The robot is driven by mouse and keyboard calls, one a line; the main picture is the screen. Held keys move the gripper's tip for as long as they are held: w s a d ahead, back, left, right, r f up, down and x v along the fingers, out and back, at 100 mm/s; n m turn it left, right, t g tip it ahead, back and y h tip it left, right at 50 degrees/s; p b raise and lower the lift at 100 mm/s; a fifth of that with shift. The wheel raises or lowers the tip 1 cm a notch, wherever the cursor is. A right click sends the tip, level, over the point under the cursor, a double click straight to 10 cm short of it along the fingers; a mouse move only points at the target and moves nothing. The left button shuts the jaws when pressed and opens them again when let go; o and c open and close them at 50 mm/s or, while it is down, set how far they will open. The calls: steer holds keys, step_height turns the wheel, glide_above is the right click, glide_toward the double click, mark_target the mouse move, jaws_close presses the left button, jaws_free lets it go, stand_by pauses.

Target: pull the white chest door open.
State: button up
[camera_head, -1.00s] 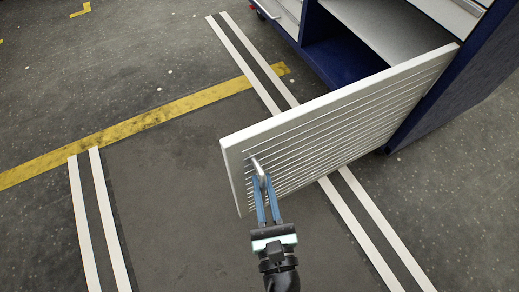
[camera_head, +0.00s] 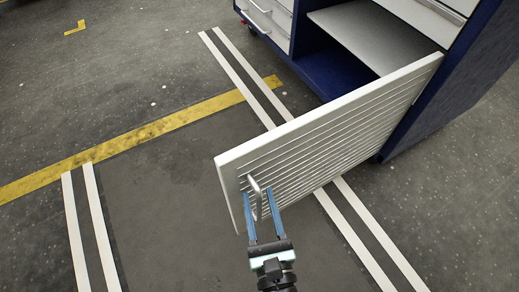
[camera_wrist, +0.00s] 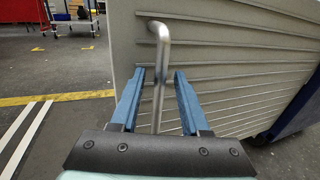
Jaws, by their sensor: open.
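The white chest door (camera_head: 335,125) stands swung wide out from the blue chest, its slatted face toward me. It also fills much of the wrist view (camera_wrist: 235,65). A metal bar handle (camera_head: 256,187) sits near the door's free edge. My gripper (camera_head: 262,196) is open, with its two blue fingers on either side of the handle. In the wrist view the handle (camera_wrist: 160,60) stands between the fingers (camera_wrist: 158,80) with a gap on both sides.
The blue chest (camera_head: 455,95) has an open compartment with a grey shelf (camera_head: 370,38) and white drawers (camera_head: 268,18) beside it. White and yellow stripes (camera_head: 140,138) mark the dark floor. The floor left of the door is clear. A cart (camera_wrist: 72,18) stands far behind.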

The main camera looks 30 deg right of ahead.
steer(key=p+v, duration=0.3)
steer(key=v, duration=1)
